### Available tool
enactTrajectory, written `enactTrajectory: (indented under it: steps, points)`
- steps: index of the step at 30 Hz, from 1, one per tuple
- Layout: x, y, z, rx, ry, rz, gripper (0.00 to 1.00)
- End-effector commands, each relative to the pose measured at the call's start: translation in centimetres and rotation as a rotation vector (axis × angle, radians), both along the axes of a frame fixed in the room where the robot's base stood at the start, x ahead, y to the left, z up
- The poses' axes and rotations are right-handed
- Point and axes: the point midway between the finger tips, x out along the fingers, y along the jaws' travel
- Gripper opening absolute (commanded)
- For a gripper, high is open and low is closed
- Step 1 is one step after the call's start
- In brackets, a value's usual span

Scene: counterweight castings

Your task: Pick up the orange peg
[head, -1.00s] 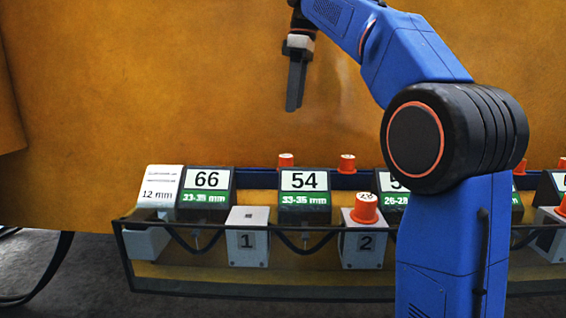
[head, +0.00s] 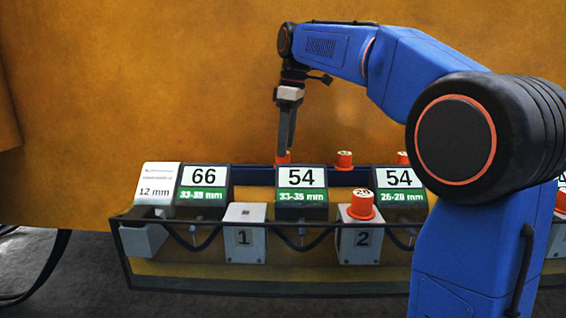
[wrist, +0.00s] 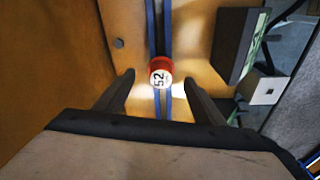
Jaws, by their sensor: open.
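Several orange pegs show. One orange peg (wrist: 161,73) stands on the blue rail in the wrist view, its white top marked 52, between the two fingers and just beyond their tips. My gripper (wrist: 158,80) is open and empty, one finger to each side of that peg with a gap. In the head view my gripper (head: 286,150) points down over the rail. The peg (head: 280,158) below it is partly hidden by the fingers.
Other orange pegs (head: 344,160) stand along the rail to the right, and one (head: 361,205) sits on block 2 (head: 360,242). Block 1 (head: 245,243) is bare. Number signs (head: 302,192) stand in front of the rail; a large orange wall (head: 150,90) rises behind.

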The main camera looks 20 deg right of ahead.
Motion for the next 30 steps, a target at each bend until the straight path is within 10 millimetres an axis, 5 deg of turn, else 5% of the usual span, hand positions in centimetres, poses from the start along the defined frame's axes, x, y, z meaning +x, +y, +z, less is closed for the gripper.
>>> enactTrajectory:
  steps: [9,19,25,30]
  points:
    - [0.1,0.7,-4.0,0.000,0.001,0.000,0.63]
    - [0.2,0.8,-4.5,0.000,0.000,0.000,0.63]
    - [0.2,0.8,-4.5,0.000,0.000,0.000,0.18]
    - [0.2,0.8,-4.5,0.000,0.000,0.000,0.18]
